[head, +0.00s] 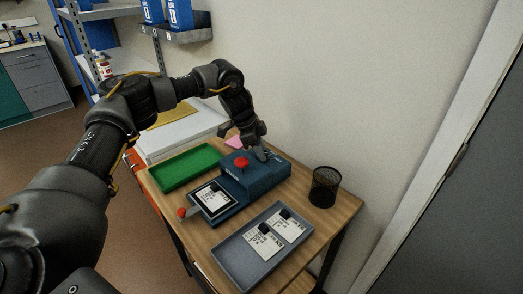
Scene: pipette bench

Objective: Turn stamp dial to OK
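The blue stamp machine (233,190) stands on the wooden table, with a red knob (242,162) on its top. A card with a black mark (212,197) lies on its front plate. My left gripper (259,153) reaches down over the back right part of the machine's top, to the right of the red knob. Its fingers are at a small grey part there. I cannot tell whether they grip it, and the dial's setting is too small to read. My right gripper is not in view.
A green tray (160,183) lies left of the machine. A grey tray (236,268) with cards lies in front. A black mesh cup (324,187) stands at the right, near the wall. A red ball-ended lever (182,212) sticks out front left.

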